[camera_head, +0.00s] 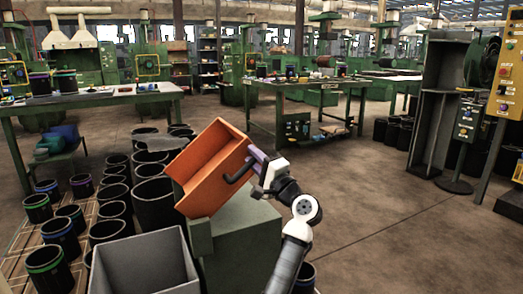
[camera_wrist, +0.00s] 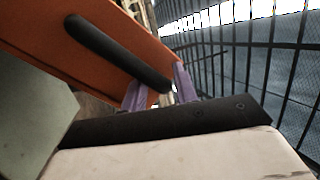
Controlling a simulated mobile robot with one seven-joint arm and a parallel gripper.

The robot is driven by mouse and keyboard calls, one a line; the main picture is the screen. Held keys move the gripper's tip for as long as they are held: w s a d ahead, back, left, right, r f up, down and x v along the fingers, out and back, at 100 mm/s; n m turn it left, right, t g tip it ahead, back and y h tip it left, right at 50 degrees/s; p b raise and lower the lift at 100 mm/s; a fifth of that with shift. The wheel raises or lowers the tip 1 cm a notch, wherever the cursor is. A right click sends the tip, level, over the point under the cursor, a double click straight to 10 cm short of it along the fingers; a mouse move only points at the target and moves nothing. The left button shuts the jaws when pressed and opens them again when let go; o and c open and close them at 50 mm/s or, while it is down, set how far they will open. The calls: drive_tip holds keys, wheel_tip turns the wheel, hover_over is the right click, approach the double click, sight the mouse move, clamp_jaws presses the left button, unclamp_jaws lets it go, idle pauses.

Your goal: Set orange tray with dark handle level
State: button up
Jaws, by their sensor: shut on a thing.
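The orange tray (camera_head: 205,163) is tilted, its left end lower and its right end raised, above a green-grey cabinet (camera_head: 240,235). Whether the tray touches the cabinet is unclear.
A grey open bin (camera_head: 145,265) stands in front of the cabinet on the left. Several black sleeves (camera_head: 107,232) crowd the floor at left, some with coloured bands. A green workbench (camera_head: 310,82) stands behind. The floor at right (camera_head: 400,230) is clear.

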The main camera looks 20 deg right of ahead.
drive_tip(key=w+f+b+v, duration=0.1)
drive_tip(key=f+b+v, duration=0.2)
drive_tip(key=v, duration=1.2)
drive_tip(key=shift+d, duration=0.35)
idle(0.4)
drive_tip(key=shift+w+r, duration=0.1)
idle(0.6)
